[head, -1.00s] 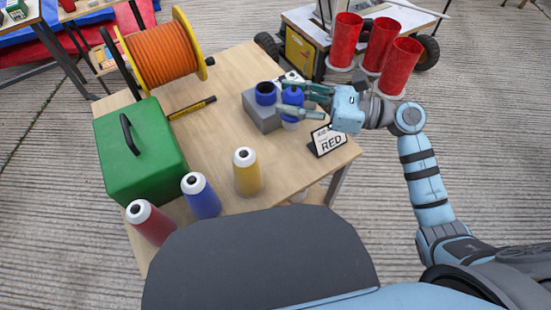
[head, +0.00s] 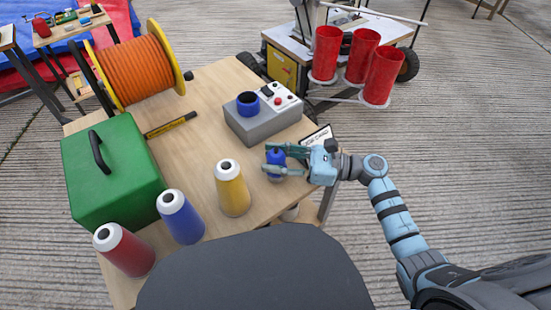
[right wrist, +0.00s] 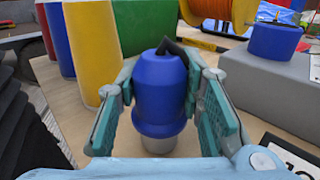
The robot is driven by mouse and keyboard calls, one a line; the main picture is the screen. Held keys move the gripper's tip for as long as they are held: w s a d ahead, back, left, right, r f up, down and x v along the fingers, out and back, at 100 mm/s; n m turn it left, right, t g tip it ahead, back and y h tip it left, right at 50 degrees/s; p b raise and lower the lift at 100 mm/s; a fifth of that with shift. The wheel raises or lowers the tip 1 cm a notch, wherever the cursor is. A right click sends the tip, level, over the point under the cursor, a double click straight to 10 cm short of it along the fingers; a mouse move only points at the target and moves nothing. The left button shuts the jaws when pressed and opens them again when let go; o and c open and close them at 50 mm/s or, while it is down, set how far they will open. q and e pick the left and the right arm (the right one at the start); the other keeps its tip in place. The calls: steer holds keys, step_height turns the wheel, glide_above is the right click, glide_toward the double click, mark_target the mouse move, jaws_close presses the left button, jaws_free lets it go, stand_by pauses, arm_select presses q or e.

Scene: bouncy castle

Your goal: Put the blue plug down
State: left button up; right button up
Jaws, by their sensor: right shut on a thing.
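The blue plug (head: 276,157) is upright between the fingers of my right gripper (head: 267,161), near the right front part of the wooden table. In the right wrist view the plug (right wrist: 159,88) has a dark bent cable or stub at its top and a pale lower part. The gripper's green fingers press on both its sides. I cannot tell whether its base touches the table. My left gripper is not in view.
A grey box (head: 262,127) with a blue socket (head: 248,104) stands behind the plug. A sign (head: 318,137) stands behind my right gripper. Bare tabletop lies mid-table.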

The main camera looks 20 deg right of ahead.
steer(key=o, duration=1.2)
steer(key=shift+f, duration=0.15)
steer(key=shift+d+r, duration=0.15)
steer(key=shift+r, duration=0.1)
steer(key=v, duration=1.1)
steer(key=shift+s+d, duration=0.25)
steer(key=shift+d, duration=0.1)
